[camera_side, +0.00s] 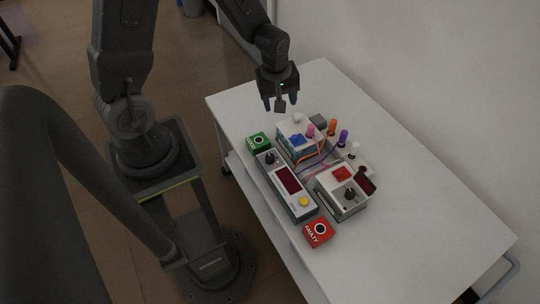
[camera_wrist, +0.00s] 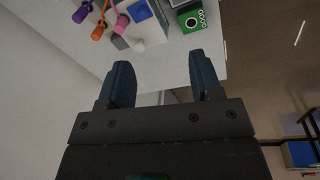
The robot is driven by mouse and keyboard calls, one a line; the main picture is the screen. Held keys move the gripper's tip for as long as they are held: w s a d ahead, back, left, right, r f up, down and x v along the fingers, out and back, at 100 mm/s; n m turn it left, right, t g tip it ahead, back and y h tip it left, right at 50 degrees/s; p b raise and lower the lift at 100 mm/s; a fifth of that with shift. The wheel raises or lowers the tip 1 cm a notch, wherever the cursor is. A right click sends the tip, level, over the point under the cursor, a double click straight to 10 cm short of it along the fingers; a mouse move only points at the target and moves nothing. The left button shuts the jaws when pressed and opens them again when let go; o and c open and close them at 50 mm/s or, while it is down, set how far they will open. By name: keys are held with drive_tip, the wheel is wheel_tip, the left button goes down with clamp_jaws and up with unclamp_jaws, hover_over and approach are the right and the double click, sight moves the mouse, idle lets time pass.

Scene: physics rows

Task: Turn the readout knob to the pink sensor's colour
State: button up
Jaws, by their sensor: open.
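The pink sensor (camera_side: 311,131) stands among coloured sensors at the back of the equipment; it also shows in the wrist view (camera_wrist: 120,24). A black knob (camera_side: 269,157) sits on the far end of a long grey box with a dark red display (camera_side: 287,180). I cannot tell which is the readout knob or where either points. My gripper (camera_side: 281,103) is open and empty, above the table's far end, clear of everything; its blue fingers (camera_wrist: 160,70) show apart in the wrist view.
A blue-topped box (camera_side: 297,141) stands nearest my gripper. Green GOOD (camera_side: 258,142) and red FAULTY (camera_side: 318,232) boxes flank the long box. The table's right side (camera_side: 430,220) is clear.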

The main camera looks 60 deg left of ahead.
sight(270, 157)
drive_tip(key=f+n, duration=0.1)
drive_tip(key=f, duration=0.7)
drive_tip(key=s+a+f+n+g, duration=0.1)
drive_tip(key=f+n, duration=0.1)
drive_tip(key=f, duration=0.7)
drive_tip(key=a+f+n, duration=0.1)
drive_tip(key=f+n, duration=0.1)
drive_tip(key=f, duration=0.6)
drive_tip(key=shift+s+f+g, duration=0.15)
drive_tip(key=shift+s+g, duration=0.15)
drive_tip(key=shift+c, duration=0.4)
drive_tip(key=c, duration=0.8)
drive_tip(key=shift+c, duration=0.2)
